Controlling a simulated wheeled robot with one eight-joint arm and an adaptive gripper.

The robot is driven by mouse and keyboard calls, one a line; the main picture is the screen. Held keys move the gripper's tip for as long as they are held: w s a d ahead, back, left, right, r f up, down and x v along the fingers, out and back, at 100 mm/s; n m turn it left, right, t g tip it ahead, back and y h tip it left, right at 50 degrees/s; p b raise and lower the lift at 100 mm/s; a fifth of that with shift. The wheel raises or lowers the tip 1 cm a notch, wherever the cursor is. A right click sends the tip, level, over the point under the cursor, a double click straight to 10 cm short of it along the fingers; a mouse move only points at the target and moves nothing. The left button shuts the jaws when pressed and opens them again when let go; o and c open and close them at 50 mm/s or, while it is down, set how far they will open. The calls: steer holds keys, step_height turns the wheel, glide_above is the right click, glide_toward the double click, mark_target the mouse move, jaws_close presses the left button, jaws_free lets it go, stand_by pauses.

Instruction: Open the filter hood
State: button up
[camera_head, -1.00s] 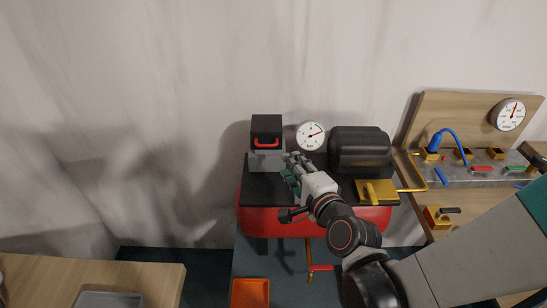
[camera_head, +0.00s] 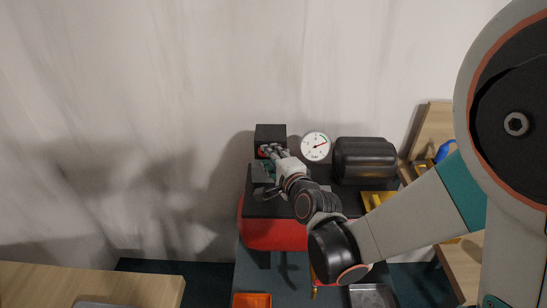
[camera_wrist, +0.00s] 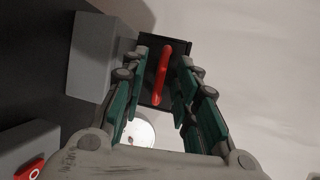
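The filter hood (camera_head: 270,133) is a black box on a grey base, at the left end of the red machine's black top. In the wrist view the hood's dark face (camera_wrist: 150,97) carries a red bar handle (camera_wrist: 163,75). My gripper (camera_head: 266,153) is in front of the hood, at the handle, and hides much of it and the base in the head view. In the wrist view my gripper (camera_wrist: 166,58) is open, with the handle between its green-padded fingers. Gaps show on both sides of the handle. The hood looks closed on the grey base (camera_wrist: 97,60).
A round white gauge (camera_head: 316,146) stands right of the hood, with a black ribbed cylinder (camera_head: 364,160) beyond it. My arm covers much of the right side. A red knob on a grey block (camera_wrist: 30,171) shows at lower left in the wrist view. An orange tray (camera_head: 251,300) lies below.

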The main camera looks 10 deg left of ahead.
jaws_close()
steer(key=shift+r, duration=0.15)
step_height(320, 180, up, 8)
steer(key=m+g+h+p, duration=0.25)
steer(key=g+p, duration=0.35)
steer(key=p, duration=0.6)
glide_above(273, 139)
steer(key=shift+s+n, duration=0.1)
steer(key=shift+n, duration=0.25)
steer(key=shift+w+a+r+m+g+h+p, duration=0.45)
steer(key=shift+w+g+p, duration=0.7)
steer(key=shift+w, duration=1.05)
steer(key=shift+w+a+r+m+g+h+p, duration=0.25)
steer(key=shift+w+a+g+p, duration=0.8)
steer(key=shift+w, duration=1.2)
steer(key=shift+w+a+r+m+g+h+p, duration=0.15)
steer(key=shift+w+g+h+p, duration=0.3)
steer(key=shift+w+g+p, duration=1.25)
steer(key=shift+w+f+t+b, duration=0.1)
steer(key=shift+w+t+b, duration=0.2)
steer(key=shift+w+b, duration=0.4)
